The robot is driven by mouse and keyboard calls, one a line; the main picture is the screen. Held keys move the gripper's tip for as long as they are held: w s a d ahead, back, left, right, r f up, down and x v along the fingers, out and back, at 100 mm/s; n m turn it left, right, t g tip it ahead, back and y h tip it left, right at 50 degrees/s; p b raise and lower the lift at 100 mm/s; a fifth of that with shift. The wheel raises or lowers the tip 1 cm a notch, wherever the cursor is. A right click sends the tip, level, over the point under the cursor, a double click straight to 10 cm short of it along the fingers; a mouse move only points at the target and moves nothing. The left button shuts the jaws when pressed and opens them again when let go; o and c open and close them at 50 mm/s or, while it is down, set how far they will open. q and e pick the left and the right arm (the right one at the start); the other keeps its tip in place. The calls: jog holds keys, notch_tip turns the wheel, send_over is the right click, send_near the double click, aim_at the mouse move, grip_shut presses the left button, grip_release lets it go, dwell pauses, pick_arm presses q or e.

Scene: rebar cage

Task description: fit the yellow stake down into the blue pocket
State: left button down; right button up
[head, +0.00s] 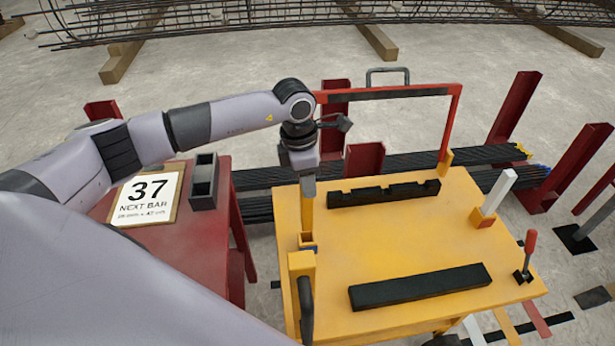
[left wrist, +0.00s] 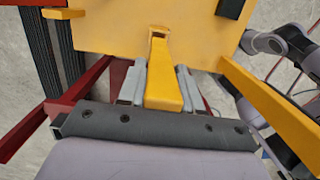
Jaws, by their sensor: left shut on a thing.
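My left gripper (head: 308,187) points down over the left edge of the yellow table and is shut on the yellow stake (head: 307,212). The stake hangs about upright below the fingers. In the left wrist view the stake (left wrist: 162,75) runs between the two grey fingers of the left gripper (left wrist: 160,88). My right gripper is in neither view.
The yellow table (head: 400,240) carries a black notched block (head: 384,193) and a black bar (head: 420,287). A white post (head: 497,192) and a red-handled clamp (head: 528,255) stand at its right. A red table (head: 190,240) with a number sign (head: 147,199) is at left.

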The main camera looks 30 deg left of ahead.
aim_at(307, 210)
pick_arm(q)
jog(key=shift+f+b, duration=1.05)
jog(key=shift+f, duration=0.6)
jog(key=shift+b, duration=0.3)
dwell(0.4)
jog(key=shift+f+b, duration=2.65)
jog(key=shift+f, duration=0.65)
jog(key=c, duration=0.7)
grip_release()
